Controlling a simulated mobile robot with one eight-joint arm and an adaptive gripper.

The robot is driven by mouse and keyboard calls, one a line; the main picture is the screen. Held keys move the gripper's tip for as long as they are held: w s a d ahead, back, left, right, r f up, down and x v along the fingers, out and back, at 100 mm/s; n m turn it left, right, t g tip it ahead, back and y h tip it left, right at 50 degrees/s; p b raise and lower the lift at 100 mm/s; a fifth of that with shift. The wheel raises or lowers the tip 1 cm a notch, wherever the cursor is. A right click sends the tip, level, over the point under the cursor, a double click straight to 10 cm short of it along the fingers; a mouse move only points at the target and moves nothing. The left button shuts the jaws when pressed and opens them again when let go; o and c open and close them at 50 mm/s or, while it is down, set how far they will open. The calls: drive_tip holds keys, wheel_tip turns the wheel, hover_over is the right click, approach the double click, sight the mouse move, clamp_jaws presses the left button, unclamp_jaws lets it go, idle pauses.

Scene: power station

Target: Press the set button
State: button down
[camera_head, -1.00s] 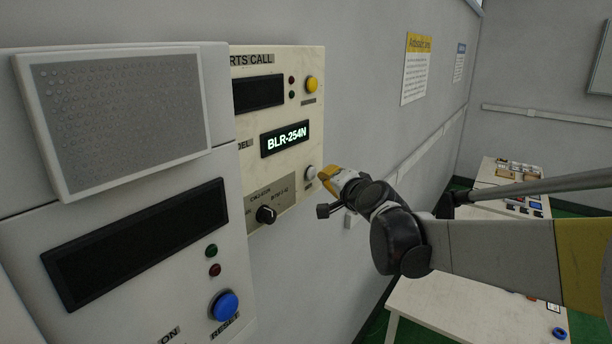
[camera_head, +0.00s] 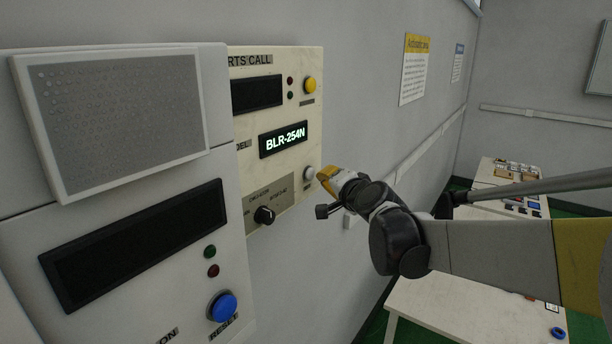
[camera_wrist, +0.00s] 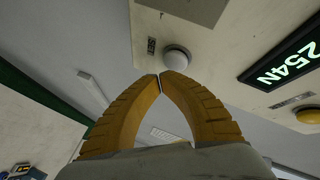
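The white round button (camera_head: 309,172) sits at the lower right of the cream panel, below the display reading BLR-254N (camera_head: 283,139). In the wrist view the white button (camera_wrist: 177,58) has a small label beside it that looks like SET. My gripper (camera_head: 326,176) has yellow fingers and is close to the right of the button in the head view. In the wrist view the fingertips (camera_wrist: 161,80) meet, just short of the button, with nothing between them. Whether they touch the button cannot be told.
The panel (camera_head: 240,130) also has a yellow button (camera_head: 310,84), a black knob (camera_head: 264,215) and a dark display (camera_head: 257,94). A blue RESET button (camera_head: 222,307) is on the nearer unit. A white table (camera_head: 450,310) stands at the lower right.

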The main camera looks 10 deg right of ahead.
drive_tip(key=shift+a, duration=0.1)
drive_tip(key=shift+w+a, duration=0.2)
drive_tip(key=shift+w, duration=0.1)
drive_tip(key=shift+w+a, duration=0.35)
idle(1.1)
drive_tip(key=shift+s, duration=0.1)
drive_tip(key=shift+s+d, duration=0.55)
drive_tip(key=shift+d, duration=0.05)
drive_tip(key=s+d, duration=0.3)
drive_tip(key=shift+s+d, duration=0.3)
idle(0.4)
idle(0.5)
